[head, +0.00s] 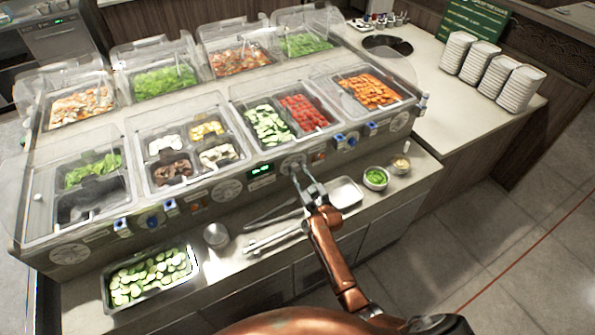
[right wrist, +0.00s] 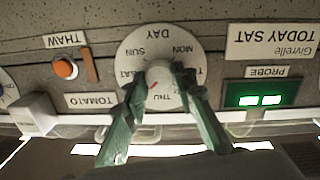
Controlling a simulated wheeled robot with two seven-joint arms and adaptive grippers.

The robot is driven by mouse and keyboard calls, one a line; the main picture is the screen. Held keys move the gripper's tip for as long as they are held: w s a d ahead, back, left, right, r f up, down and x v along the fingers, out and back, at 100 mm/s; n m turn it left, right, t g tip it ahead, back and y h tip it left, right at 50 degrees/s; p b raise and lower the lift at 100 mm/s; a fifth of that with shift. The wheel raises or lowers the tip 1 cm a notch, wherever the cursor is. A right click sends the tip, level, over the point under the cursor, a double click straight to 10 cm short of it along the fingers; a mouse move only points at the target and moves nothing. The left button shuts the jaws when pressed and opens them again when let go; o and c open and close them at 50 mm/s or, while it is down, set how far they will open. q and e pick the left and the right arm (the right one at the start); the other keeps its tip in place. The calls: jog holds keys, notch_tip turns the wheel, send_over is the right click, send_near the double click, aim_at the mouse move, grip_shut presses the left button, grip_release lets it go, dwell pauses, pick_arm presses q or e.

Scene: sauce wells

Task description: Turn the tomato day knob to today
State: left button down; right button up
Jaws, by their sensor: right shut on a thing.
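In the right wrist view, where the lettering is upside down, a white round dial (right wrist: 139,44) marked DAY carries SUN, MON, SAT and THU. My right gripper (right wrist: 160,84) is shut on its pale centre knob (right wrist: 158,75). A red mark on the knob points to the picture's lower left, below SAT; the lettering there is hidden by my finger. A TOMATO label (right wrist: 91,100) sits beside the dial. A sign (right wrist: 271,41) reads TODAY SAT. In the head view my right gripper (head: 305,179) reaches the counter's front panel. My left gripper is not in view.
An orange THAW button (right wrist: 66,68) and a green PROBE display (right wrist: 260,98) flank the dial. Clear guards cover the food wells, including red tomato (head: 303,112).

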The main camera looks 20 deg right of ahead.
jog(key=c, duration=0.4)
jog(key=shift+c, duration=0.2)
jog(key=shift+m, duration=0.4)
jog(key=m+p, duration=0.2)
jog(key=m, duration=0.1)
jog(key=shift+r, duration=0.1)
jog(key=shift+m+p, duration=0.6)
jog(key=shift+m, duration=1.8)
jog(key=o, duration=1.1)
jog(key=shift+o, duration=0.2)
